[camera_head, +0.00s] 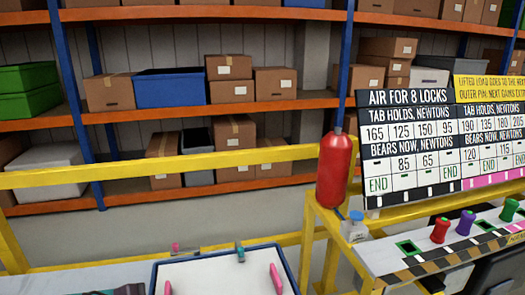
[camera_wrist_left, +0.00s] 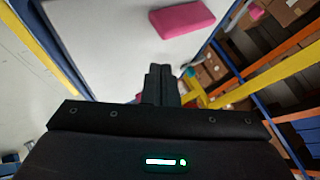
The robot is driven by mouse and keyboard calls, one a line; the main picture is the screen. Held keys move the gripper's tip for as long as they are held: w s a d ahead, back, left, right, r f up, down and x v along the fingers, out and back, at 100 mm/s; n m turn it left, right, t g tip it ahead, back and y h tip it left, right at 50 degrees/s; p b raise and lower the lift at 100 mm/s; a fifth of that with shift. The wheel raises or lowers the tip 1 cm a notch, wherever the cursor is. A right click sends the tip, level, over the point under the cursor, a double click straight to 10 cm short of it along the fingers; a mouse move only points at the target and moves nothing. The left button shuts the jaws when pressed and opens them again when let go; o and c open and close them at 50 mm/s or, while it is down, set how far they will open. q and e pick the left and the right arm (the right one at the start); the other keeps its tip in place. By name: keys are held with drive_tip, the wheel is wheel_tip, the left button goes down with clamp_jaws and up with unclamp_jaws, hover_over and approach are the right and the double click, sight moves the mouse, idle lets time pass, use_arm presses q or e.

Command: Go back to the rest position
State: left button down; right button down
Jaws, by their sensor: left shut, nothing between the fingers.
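My left gripper (camera_wrist_left: 160,70) shows in the left wrist view with its two dark fingers pressed together and nothing between them. It is over a white surface with a blue edge. A pink block (camera_wrist_left: 182,17) lies on that surface beyond the fingertips, apart from them. Neither gripper can be made out clearly in the head view. My right gripper is in neither view.
A yellow frame (camera_head: 311,240) carries a red cylinder (camera_head: 334,168), a sign board (camera_head: 420,140) and coloured knobs (camera_head: 440,230). Shelves with boxes (camera_head: 107,92) stand behind.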

use_arm(q)
drive_tip(key=d, duration=0.1)
drive_tip(key=d+n, duration=0.1)
drive_tip(key=d, duration=0.1)
drive_tip(key=s+d+f+n+t, duration=0.1)
drive_tip(key=d, duration=0.1)
drive_tip(key=shift+d+f, duration=0.1)
drive_tip(key=s+n, duration=0.1)
drive_tip(key=s+d+n+y, duration=0.1)
drive_tip(key=s+n+y, duration=0.1)
drive_tip(key=shift+s+d+f+n, duration=0.1)
drive_tip(key=shift+d+f+n, duration=0.15)
drive_tip(key=shift+d+n, duration=0.15)
drive_tip(key=s+a+f+n+g+y, duration=0.25)
drive_tip(key=s+n+g, duration=0.4)
drive_tip(key=s, duration=0.75)
drive_tip(key=s+f+n, duration=0.1)
drive_tip(key=s+f, duration=0.2)
drive_tip(key=f, duration=2.9)
drive_tip(key=s+a+f+g, duration=0.1)
drive_tip(key=s+a+f, duration=0.2)
drive_tip(key=s+f, duration=1.3)
drive_tip(key=s, duration=0.3)
drive_tip(key=shift+a+f+g, duration=0.2)
drive_tip(key=shift+f+g, duration=0.05)
drive_tip(key=shift+g, duration=0.1)
